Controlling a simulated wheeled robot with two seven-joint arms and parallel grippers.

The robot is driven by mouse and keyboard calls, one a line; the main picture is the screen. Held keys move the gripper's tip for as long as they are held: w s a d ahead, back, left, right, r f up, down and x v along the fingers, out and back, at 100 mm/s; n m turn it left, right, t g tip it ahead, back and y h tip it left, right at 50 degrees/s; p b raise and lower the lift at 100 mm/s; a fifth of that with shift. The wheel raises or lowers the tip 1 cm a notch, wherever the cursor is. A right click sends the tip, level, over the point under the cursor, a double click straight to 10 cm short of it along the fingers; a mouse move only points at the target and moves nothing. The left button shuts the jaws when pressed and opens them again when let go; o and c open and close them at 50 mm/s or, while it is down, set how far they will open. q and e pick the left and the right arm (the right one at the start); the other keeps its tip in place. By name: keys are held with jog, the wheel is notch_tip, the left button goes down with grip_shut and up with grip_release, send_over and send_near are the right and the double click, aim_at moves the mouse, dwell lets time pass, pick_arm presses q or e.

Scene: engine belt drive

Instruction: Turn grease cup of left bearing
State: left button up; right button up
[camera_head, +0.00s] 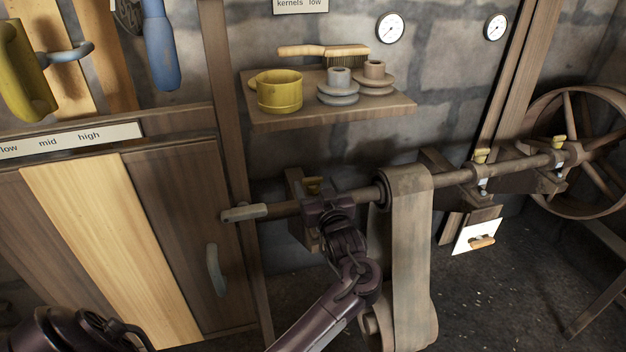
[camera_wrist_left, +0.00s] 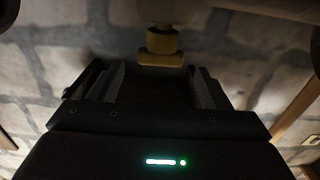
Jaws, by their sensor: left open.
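The left bearing (camera_head: 296,190) carries the shaft's left part and is partly hidden behind my left gripper. My left gripper (camera_head: 320,200) is at this bearing, close to the cup. In the left wrist view the yellow cup (camera_wrist_left: 162,42) lies just beyond the fingertips, centred slightly right between the two spread fingers (camera_wrist_left: 155,78). Nothing is between the fingers, and a gap to the cup seems to remain. My right gripper is not in view.
A wide belt (camera_head: 411,260) hangs right of my arm. A shelf (camera_head: 385,108) with a yellow pot (camera_head: 279,95) is above. A cabinet door handle (camera_head: 215,270) stands left.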

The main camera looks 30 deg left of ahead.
aim_at(312, 180)
pick_arm(q)
jog(key=shift+x, duration=2.05)
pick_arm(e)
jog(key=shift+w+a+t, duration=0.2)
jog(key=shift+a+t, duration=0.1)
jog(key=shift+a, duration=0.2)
pick_arm(q)
jog(key=c, duration=1)
jog(key=shift+t+h, duration=0.3)
jog(key=shift+r+m+t+h+p, duration=0.1)
jog(key=shift+m+t+h+p, duration=0.5)
jog(key=shift+m+p, duration=0.15)
jog(key=m+t+h+p, duration=0.2)
jog(key=h, duration=0.1)
jog(key=shift+a+m+h, duration=0.1)
jog(key=shift+m+h, duration=0.2)
jog(key=shift+m, duration=0.05)
jog(key=shift+m+t+h+p, duration=0.65)
jog(key=shift+m+t+h, duration=0.3)
jog(key=shift+h, duration=0.45)
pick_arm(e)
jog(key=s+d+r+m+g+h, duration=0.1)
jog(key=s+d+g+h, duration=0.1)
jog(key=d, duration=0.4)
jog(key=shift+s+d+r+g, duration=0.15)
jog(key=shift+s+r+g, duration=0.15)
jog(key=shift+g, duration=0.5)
pick_arm(q)
jog(key=o, duration=1)
